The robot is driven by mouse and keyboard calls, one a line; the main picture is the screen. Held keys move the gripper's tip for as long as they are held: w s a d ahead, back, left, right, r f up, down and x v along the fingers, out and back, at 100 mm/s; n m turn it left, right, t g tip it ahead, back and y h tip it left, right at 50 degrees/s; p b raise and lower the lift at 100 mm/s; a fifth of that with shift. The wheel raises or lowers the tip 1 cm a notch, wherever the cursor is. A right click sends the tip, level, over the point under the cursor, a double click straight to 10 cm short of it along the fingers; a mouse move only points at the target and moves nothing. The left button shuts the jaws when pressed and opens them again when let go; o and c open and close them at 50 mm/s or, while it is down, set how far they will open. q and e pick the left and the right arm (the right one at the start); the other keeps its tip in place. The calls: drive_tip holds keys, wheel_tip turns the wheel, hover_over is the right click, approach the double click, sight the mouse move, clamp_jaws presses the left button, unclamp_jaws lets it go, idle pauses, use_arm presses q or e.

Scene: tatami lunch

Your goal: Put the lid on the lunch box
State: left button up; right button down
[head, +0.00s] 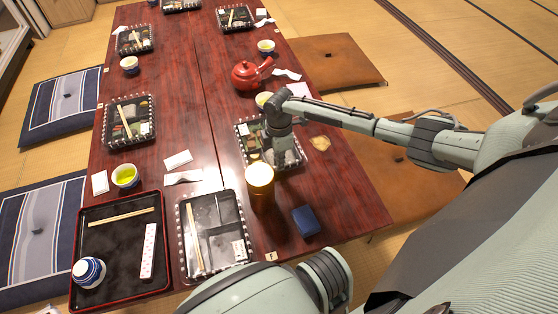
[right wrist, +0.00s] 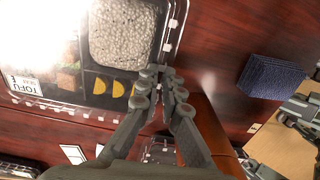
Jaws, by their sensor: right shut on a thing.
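The lunch box (head: 243,133) stands on the right side of the red-brown table, with food in its compartments. In the right wrist view the box (right wrist: 100,84) shows white rice and yellow slices. A clear lid (right wrist: 178,28) with a TOFU label shows over it; whether it is fully seated I cannot tell. My right gripper (head: 279,143) is over the box's right part, its fingers hidden by the wrist in the head view. In the wrist view the gripper (right wrist: 160,76) is shut at the clear lid's edge. My left gripper is not in view.
An amber cup (head: 260,186) and a blue block (head: 306,221) stand nearer. A covered box (head: 212,236) and a black tray (head: 118,271) lie at the front left.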

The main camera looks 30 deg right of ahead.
drive_tip(key=c, duration=1.6)
unclamp_jaws()
drive_tip(key=shift+o, duration=0.5)
drive_tip(key=o, duration=0.4)
drive_tip(key=shift+o, duration=0.2)
